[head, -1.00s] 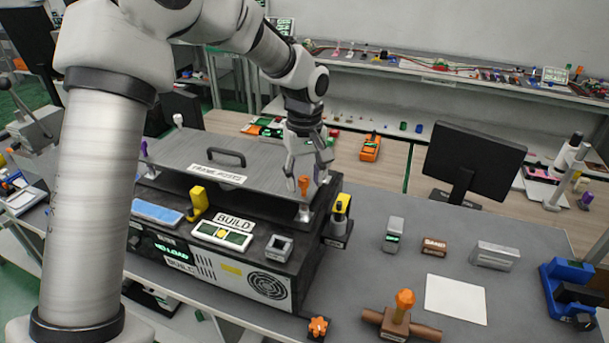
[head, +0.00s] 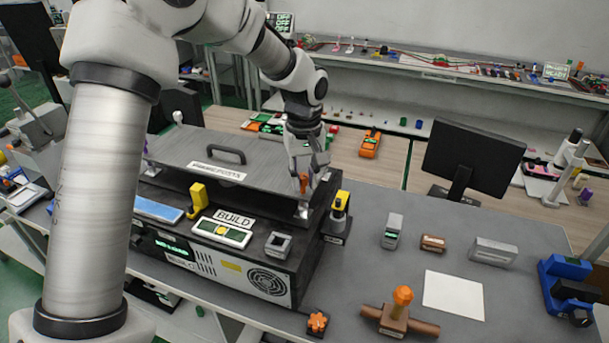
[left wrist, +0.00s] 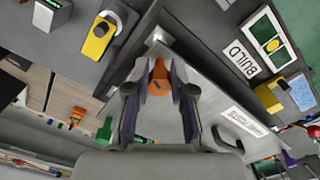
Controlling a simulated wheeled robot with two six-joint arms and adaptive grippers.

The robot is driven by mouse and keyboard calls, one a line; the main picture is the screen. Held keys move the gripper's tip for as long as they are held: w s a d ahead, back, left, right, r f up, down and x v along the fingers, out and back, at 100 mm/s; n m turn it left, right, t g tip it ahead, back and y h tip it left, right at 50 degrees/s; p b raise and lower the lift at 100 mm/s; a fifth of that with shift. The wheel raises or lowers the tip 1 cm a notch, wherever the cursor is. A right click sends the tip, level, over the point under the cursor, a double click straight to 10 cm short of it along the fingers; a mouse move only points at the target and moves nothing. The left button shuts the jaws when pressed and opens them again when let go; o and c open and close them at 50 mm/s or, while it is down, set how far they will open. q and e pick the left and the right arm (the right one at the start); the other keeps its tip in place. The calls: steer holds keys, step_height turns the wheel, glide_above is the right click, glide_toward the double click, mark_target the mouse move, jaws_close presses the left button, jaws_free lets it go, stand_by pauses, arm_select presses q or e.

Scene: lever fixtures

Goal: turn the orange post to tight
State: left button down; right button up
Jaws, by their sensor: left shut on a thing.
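The orange post (head: 303,183) stands upright at the near right corner of a grey plate (head: 185,150) with a black handle and a label. My left gripper (head: 305,172) reaches down from above and is shut on the post. In the left wrist view, the orange post (left wrist: 161,85) sits between the two dark fingers (left wrist: 160,92). Its lower part is partly hidden there. Which mark the post points to cannot be read. My right gripper is not in view.
A yellow lever fixture (head: 340,205) stands just right of the post. A yellow lever (head: 198,196) and a BUILD label (head: 234,219) are on the black box. An orange-knobbed valve (head: 401,305) and a monitor (head: 473,160) are further right.

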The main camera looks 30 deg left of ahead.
arm_select(q)
steer(key=m+p, duration=0.2)
steer(key=shift+s+m, duration=0.1)
steer(key=shift+m, duration=0.3)
steer(key=m+p, duration=0.2)
steer(key=m, duration=0.1)
steer(key=shift+a+m+p, duration=0.15)
steer(key=shift+m+p, duration=0.15)
steer(key=shift+p, duration=0.05)
steer(key=m+p, duration=0.2)
steer(key=m, duration=0.1)
steer(key=shift+a+m, duration=0.1)
steer(key=shift+m, duration=0.2)
steer(key=shift+a+f+m+p, duration=0.15)
steer(key=shift+m+p, duration=0.6)
steer(key=shift+m, duration=0.85)
